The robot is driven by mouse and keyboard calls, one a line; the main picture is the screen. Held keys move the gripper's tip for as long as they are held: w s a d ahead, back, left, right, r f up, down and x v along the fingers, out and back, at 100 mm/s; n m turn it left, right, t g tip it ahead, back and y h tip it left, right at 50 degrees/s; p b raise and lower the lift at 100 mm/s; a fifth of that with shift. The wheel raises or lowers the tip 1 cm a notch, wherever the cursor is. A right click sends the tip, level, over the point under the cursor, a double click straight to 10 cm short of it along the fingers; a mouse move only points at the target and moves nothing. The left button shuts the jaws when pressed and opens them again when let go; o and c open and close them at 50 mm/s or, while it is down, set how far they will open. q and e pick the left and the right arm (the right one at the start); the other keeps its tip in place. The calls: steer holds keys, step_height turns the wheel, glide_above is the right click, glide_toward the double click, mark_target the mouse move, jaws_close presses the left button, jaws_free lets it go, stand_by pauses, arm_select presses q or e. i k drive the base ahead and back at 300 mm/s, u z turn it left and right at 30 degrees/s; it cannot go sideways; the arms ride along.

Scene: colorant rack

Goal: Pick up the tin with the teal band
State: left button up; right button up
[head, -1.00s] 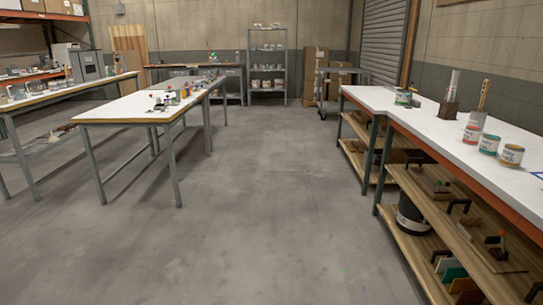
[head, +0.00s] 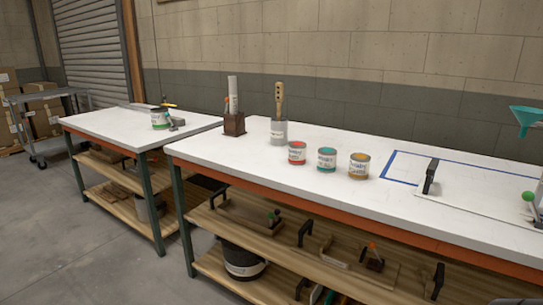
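The tin with the teal band (head: 327,160) stands upright on the white bench top (head: 240,156). It is the middle one of a row of three small tins. A tin with a red band (head: 297,153) stands to its left and a tin with an orange-yellow band (head: 359,166) to its right, with small gaps between them. Neither of my grippers shows in the head view.
A grey container with a wooden-handled tool (head: 279,130) and a brown block holder (head: 234,124) stand left of the tins. A blue taped outline (head: 405,153) lies to the right. Shelves (head: 290,243) below hold tools. Open floor (head: 90,230) lies at left.

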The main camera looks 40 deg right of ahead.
mark_target(327, 158)
steer(key=z, duration=1.2)
steer(key=i, duration=1.35)
steer(key=z, duration=1.2)
